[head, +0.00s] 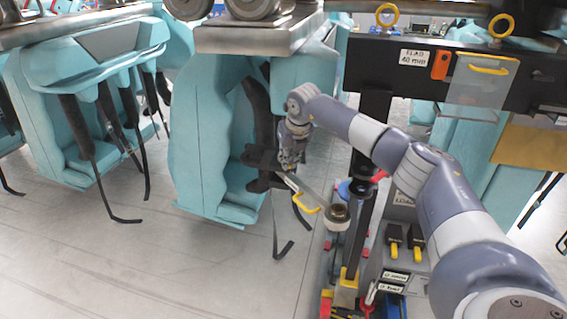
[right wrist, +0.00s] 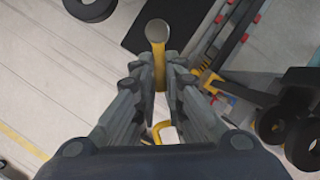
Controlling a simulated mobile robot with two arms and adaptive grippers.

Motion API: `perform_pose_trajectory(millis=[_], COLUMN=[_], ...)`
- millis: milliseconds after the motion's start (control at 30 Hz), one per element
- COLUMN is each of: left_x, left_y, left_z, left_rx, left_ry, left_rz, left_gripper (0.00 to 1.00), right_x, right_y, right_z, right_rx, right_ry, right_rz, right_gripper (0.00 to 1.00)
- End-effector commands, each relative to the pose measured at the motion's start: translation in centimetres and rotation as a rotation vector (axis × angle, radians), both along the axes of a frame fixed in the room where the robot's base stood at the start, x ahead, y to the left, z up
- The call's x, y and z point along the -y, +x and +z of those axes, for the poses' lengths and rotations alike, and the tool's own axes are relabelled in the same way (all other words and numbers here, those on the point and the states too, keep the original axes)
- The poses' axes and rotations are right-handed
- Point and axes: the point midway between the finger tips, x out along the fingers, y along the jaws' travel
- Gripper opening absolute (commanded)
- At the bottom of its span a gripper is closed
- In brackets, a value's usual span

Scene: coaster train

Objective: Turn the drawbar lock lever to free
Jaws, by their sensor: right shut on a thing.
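My right gripper (head: 262,172) is in front of a teal coaster seat (head: 200,145), below the silver beam. In the right wrist view my right gripper (right wrist: 161,75) is shut on a yellow bar (right wrist: 159,60) with a round grey end, which looks like the drawbar lock lever. The bar lies between the two dark fingers, its grey end beyond the fingertips. In the head view the grip point is too small to make out, and the lever's mounting cannot be seen. My left gripper is not in view.
A dark beam (head: 400,72) with yellow rings and a clear plate (head: 483,88) hangs at upper right. Below it stand a black post (head: 362,225) and a tool cart (head: 405,235). Black straps hang from the seats. The floor (head: 110,255) at lower left is clear.

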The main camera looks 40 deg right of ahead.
Motion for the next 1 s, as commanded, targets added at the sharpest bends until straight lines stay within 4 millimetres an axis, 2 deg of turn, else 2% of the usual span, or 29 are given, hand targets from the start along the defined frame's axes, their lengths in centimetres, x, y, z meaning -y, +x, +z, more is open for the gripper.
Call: perform_pose_trajectory(millis=[500,1000], left_x=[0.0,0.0], left_y=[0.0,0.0], left_z=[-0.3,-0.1], left_rx=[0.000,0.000], left_ry=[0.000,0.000], left_rz=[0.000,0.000], left_gripper=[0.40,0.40], right_x=[2.4,3.2], right_y=[0.1,0.3], right_z=[0.2,0.2], right_rx=[0.004,0.004], right_ry=[0.001,-0.003], right_rz=[0.427,0.590], right_gripper=[0.00,0.00])
